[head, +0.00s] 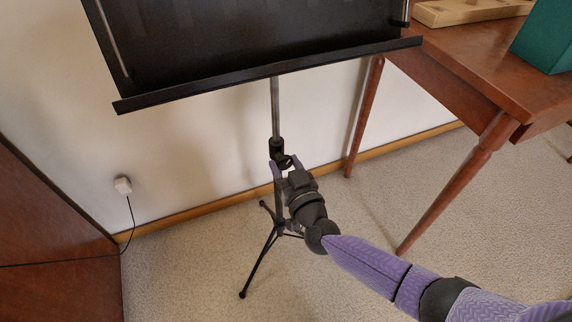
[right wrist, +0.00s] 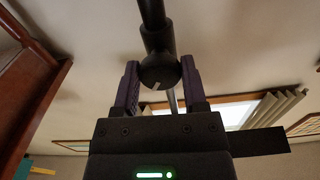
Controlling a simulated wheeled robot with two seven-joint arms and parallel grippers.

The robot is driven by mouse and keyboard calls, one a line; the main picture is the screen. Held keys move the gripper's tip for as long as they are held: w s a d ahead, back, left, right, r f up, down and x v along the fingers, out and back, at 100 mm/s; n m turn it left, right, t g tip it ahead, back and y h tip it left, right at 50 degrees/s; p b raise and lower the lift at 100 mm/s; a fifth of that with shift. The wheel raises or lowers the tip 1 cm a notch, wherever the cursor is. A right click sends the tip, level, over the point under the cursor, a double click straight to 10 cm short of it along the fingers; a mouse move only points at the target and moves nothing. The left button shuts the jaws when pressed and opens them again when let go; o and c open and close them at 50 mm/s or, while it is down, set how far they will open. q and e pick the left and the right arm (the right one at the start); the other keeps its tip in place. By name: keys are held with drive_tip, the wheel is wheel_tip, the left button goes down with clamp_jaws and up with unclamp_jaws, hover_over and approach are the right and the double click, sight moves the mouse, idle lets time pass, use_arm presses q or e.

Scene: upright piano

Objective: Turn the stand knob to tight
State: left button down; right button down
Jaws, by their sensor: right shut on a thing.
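The black music stand (head: 275,105) stands on its tripod legs in front of the wall, its wide desk at the top. Its stand knob (right wrist: 160,70) is a dark round knob on the pole's collar, with a small pale mark near its lower edge in the right wrist view. In the head view the knob (head: 285,161) is mostly hidden by my gripper. My right gripper (right wrist: 160,82) is shut on the knob, one purple finger on each side; it also shows in the head view (head: 283,167). My left gripper is not in view.
A reddish wooden table (head: 460,75) stands close on the right, bearing a wooden tray (head: 455,12) and a green box (head: 546,38). A brown wooden panel (head: 50,240) is at left, near a wall plug (head: 123,185) with a cord. Carpet in front is clear.

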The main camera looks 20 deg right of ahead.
drive_tip(key=m, duration=0.7)
drive_tip(key=shift+a+f+m, duration=0.1)
drive_tip(key=shift+m, duration=0.2)
drive_tip(key=m, duration=0.2)
drive_tip(key=shift+m, duration=0.4)
drive_tip(key=m+b, duration=0.1)
drive_tip(key=m, duration=0.2)
drive_tip(key=shift+m, duration=0.3)
drive_tip(key=m, duration=0.3)
drive_tip(key=shift+m+b, duration=0.3)
drive_tip(key=shift+b, duration=0.05)
drive_tip(key=m, duration=0.4)
drive_tip(key=shift+m+b, duration=0.3)
drive_tip(key=shift+b, duration=0.1)
drive_tip(key=m, duration=0.2)
drive_tip(key=shift+m, duration=0.3)
drive_tip(key=m, duration=0.2)
drive_tip(key=m+b, duration=0.1)
drive_tip(key=shift+r+m, duration=0.2)
drive_tip(key=shift+m, duration=0.6)
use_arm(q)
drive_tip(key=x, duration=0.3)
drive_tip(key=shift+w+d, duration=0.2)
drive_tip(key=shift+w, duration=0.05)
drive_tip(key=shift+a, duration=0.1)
